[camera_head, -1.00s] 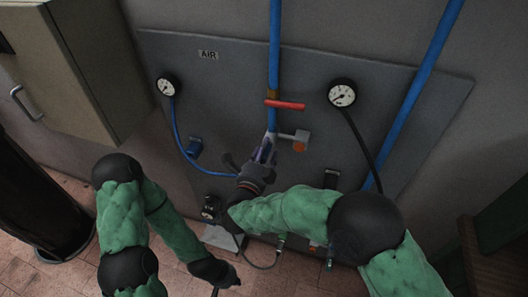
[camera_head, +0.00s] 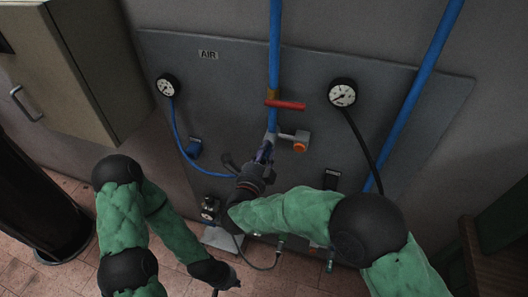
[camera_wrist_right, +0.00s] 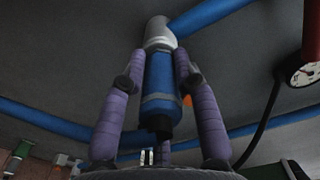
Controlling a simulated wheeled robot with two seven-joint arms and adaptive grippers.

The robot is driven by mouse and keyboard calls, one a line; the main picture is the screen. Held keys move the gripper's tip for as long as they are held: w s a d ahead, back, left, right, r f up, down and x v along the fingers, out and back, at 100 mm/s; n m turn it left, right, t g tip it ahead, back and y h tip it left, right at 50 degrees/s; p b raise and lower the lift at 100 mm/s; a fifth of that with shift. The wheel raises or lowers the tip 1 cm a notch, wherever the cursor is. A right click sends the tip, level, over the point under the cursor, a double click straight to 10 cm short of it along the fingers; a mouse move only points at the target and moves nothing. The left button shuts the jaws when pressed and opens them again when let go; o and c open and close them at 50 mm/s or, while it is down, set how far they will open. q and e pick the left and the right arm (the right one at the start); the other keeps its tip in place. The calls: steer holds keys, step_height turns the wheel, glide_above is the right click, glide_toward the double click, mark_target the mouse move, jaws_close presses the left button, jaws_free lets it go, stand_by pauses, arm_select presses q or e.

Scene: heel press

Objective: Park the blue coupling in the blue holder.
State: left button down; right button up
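The blue coupling (camera_wrist_right: 157,85) fills the middle of the right wrist view, its far end at a pale grey fitting (camera_wrist_right: 158,35) below the blue pipe. My right gripper (camera_head: 266,152) is at it, with purple fingers (camera_wrist_right: 158,62) on both sides, tips closed against it. In the head view the gripper mostly hides the coupling.
A red-handled valve (camera_head: 285,105) and a grey block with an orange button (camera_head: 299,146) are close to my right gripper. Gauges (camera_head: 342,94) sit on the panel, and a blue hose (camera_head: 183,145) curves from the left one. A cabinet (camera_head: 75,70) stands left.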

jaws_close()
steer(key=shift+s, duration=0.1)
steer(key=shift+v, duration=2.85)
steer(key=shift+s+a, duration=0.1)
steer(key=shift+s, duration=0.1)
steer(key=shift+a+b, duration=0.1)
steer(key=shift+b, duration=0.2)
